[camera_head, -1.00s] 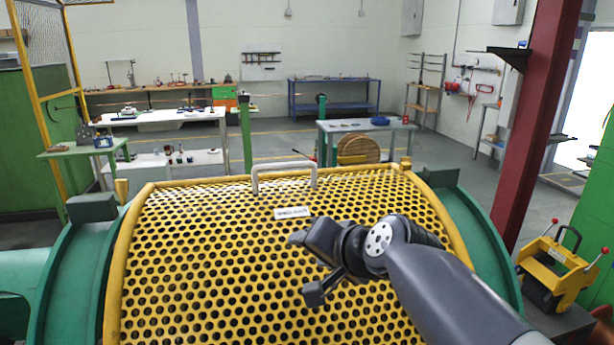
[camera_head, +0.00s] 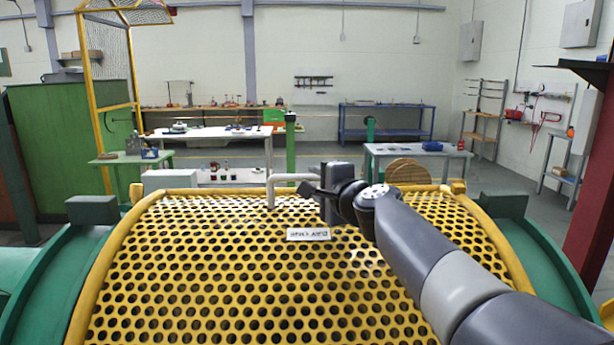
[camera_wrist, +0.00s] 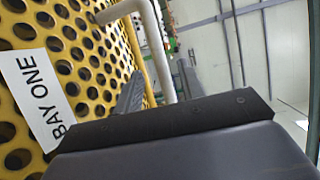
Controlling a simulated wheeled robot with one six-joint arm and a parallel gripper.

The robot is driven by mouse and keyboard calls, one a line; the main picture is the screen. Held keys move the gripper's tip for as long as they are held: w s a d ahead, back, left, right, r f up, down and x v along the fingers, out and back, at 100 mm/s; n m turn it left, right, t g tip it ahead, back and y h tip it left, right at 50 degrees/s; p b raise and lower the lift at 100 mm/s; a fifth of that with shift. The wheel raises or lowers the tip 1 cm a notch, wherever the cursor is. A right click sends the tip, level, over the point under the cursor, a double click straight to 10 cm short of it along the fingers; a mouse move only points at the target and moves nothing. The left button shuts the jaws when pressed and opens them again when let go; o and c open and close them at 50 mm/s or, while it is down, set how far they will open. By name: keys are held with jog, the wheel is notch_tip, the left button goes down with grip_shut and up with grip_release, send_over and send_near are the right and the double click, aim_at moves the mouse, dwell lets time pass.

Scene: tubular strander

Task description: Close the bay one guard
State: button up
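The bay one guard (camera_head: 240,285) is a curved yellow perforated panel filling the lower middle of the head view, between two green curved rims. A pale bar handle (camera_head: 271,190) stands at its far edge, and a white label (camera_head: 308,234) sits below it. The wrist view shows the label reading BAY ONE (camera_wrist: 35,98) and the handle (camera_wrist: 157,50) between the two fingers. My gripper (camera_head: 308,188) is at the handle's right part, which it hides in the head view. Its fingers (camera_wrist: 160,88) look apart in the wrist view; I cannot tell whether they touch the handle.
Green rims (camera_head: 540,255) flank the guard. Behind stand a grey-topped table (camera_head: 415,150) with a wooden reel (camera_head: 408,172), a white table (camera_head: 205,133) and a blue bench (camera_head: 385,122). A dark red column (camera_head: 592,205) is at right.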

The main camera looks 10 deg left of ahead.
aim_at(308, 179)
jog(key=shift+p+x, duration=0.7)
jog(key=shift+x, duration=2.15)
jog(key=shift+c, duration=0.4)
grip_shut()
